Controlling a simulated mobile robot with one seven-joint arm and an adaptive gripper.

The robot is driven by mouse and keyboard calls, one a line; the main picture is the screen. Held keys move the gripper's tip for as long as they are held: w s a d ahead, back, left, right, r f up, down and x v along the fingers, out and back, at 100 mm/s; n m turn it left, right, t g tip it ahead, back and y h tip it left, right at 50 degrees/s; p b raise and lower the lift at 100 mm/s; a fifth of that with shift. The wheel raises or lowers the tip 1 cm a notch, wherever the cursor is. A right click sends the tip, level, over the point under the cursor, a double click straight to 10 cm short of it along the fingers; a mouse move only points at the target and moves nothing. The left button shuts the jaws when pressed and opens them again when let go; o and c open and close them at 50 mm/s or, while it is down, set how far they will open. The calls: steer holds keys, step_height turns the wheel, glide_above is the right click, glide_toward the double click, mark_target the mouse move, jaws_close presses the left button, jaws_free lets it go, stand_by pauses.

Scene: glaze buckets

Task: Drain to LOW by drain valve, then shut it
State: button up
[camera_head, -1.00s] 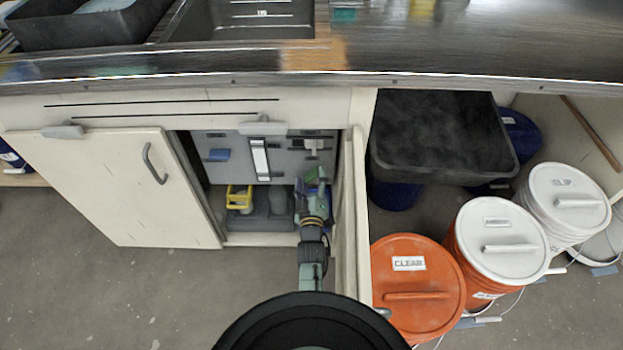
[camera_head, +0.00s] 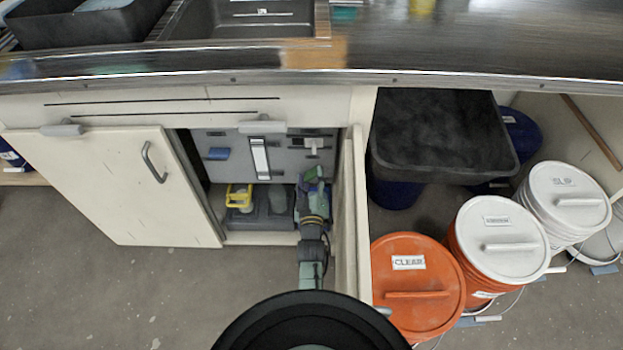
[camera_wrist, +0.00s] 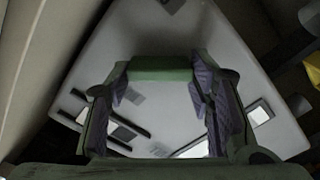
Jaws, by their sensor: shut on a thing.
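My gripper (camera_head: 312,180) is inside the open cabinet under the counter, at the right side of its grey panel (camera_head: 222,172). I cannot tell for sure that this bar is the drain valve's handle. A tall white gauge strip (camera_head: 261,158) in a dark frame is on the panel; its level is too small to read. A blue handle (camera_head: 218,154) is left of it. A pale handle (camera_head: 314,144) is above my gripper.
A yellow-handled container (camera_head: 239,197) stands on the cabinet floor, left of my gripper. The open cabinet door (camera_head: 348,220) is close on the right. An orange bucket marked CLEAR (camera_head: 417,275) and white-lidded buckets (camera_head: 501,241) stand beyond it. Floor at left is clear.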

mark_target(312, 157)
steer(key=m+b, duration=0.1)
steer(key=m, duration=0.3)
steer(key=shift+m, duration=0.3)
steer(key=shift+w+r+m+b, duration=0.1)
steer(key=shift+m+b, duration=0.45)
steer(key=shift+m, duration=1.25)
steer(key=shift+d, duration=0.1)
steer(key=o, duration=1.2)
steer(key=shift+c, duration=0.2)
step_height(312, 157, up, 10)
steer(key=shift+f, duration=0.1)
